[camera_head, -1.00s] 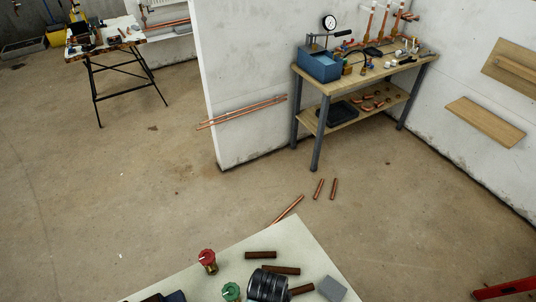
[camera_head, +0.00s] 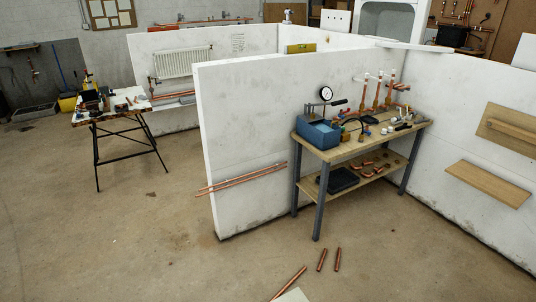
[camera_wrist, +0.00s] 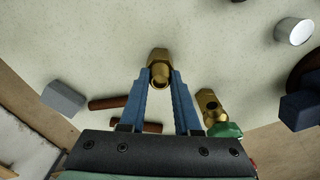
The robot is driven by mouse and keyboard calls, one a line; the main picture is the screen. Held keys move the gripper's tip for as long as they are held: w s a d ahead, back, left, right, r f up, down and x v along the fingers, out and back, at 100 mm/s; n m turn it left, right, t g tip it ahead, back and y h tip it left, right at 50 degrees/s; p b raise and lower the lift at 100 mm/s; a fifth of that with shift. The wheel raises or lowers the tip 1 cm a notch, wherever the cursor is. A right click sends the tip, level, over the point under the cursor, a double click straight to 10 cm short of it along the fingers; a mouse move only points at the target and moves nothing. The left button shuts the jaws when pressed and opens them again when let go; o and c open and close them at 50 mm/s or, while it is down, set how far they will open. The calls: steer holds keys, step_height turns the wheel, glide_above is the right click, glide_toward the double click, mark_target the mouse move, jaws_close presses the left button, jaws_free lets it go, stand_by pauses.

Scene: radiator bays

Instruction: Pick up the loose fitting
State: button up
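A brass fitting (camera_wrist: 160,66) with a hex body and a round open end shows at the top middle of the wrist view. The two blue fingers of my gripper (camera_wrist: 160,80) point at it, and its near end lies between their tips. The gap looks about as wide as the fitting; I cannot tell whether the fingers press on it or stand just clear. My gripper is not seen in the head view.
A brass valve with a green cap (camera_wrist: 212,108) stands close beside the right finger on the pale tabletop (camera_wrist: 90,55). Brown pipe pieces (camera_wrist: 108,102), a grey block (camera_wrist: 63,99) and a silver cylinder (camera_wrist: 293,31) lie around. A workbench (camera_head: 360,145) stands behind.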

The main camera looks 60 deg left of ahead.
jaws_close()
steer(key=shift+r, duration=0.15)
steer(key=shift+r+p, duration=1.4)
steer(key=shift+p, duration=0.45)
steer(key=shift+r+p, duration=2.25)
steer(key=shift+p, duration=0.1)
